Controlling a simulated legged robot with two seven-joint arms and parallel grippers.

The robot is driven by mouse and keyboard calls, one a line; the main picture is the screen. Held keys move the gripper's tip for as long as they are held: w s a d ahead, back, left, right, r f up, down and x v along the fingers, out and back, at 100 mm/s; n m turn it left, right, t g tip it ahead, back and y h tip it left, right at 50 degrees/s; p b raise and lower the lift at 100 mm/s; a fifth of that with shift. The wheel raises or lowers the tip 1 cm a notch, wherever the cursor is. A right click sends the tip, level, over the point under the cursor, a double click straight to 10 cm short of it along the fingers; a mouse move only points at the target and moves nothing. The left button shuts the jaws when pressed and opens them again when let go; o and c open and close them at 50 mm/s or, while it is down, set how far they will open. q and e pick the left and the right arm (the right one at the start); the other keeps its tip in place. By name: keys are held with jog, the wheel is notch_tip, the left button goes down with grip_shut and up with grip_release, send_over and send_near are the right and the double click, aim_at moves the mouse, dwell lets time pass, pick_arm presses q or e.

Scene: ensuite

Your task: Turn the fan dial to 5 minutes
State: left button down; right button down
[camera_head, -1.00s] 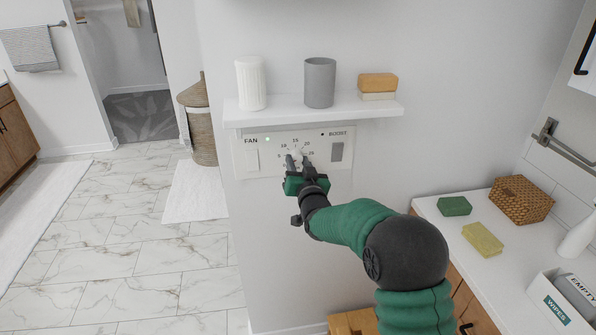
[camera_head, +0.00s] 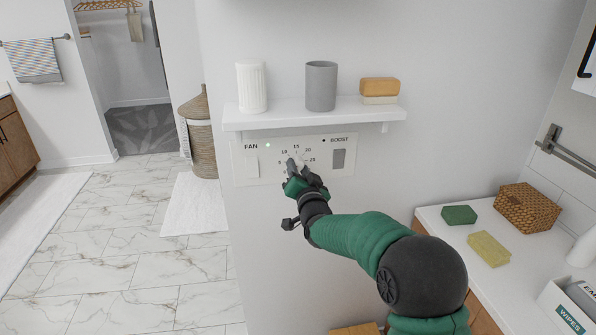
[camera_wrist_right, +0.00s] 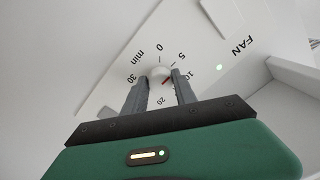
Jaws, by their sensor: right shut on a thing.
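The white fan panel (camera_head: 325,169) is on the wall under a small shelf. Its numbers run around a white dial, which shows between my fingers in the right wrist view (camera_wrist_right: 159,72). A short red mark on the dial seems to point near the 10, though the fingers crowd it. My right gripper (camera_head: 297,164) is at the dial from below, its two dark fingers on either side of the dial in the wrist view (camera_wrist_right: 162,88), shut on it. My left gripper is out of view.
A counter with a wicker basket (camera_head: 527,206) and sponges is at right. Open floor lies at left.

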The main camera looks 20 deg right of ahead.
jog(key=c, duration=1)
grip_release()
jog(key=b+v, duration=0.1)
jog(key=v, duration=1.5)
jog(key=shift+s, duration=0.4)
jog(key=shift+f, duration=0.15)
jog(key=s+a+f+n+g+y+p, duration=0.4)
jog(key=s+a+f+n+g+p, duration=0.35)
jog(key=f, duration=0.45)
jog(key=s+a+f+n+g, duration=0.1)
jog(key=s+f+g, duration=0.1)
jog(key=s+g, duration=0.2)
jog(key=s+a+f+n+g+p, duration=0.1)
jog(key=s+f+g, duration=0.2)
jog(key=s, duration=0.7)
jog(key=shift+s+a+f+g, duration=0.2)
jog(key=shift+s+g, duration=0.15)
jog(key=shift+s, duration=0.05)
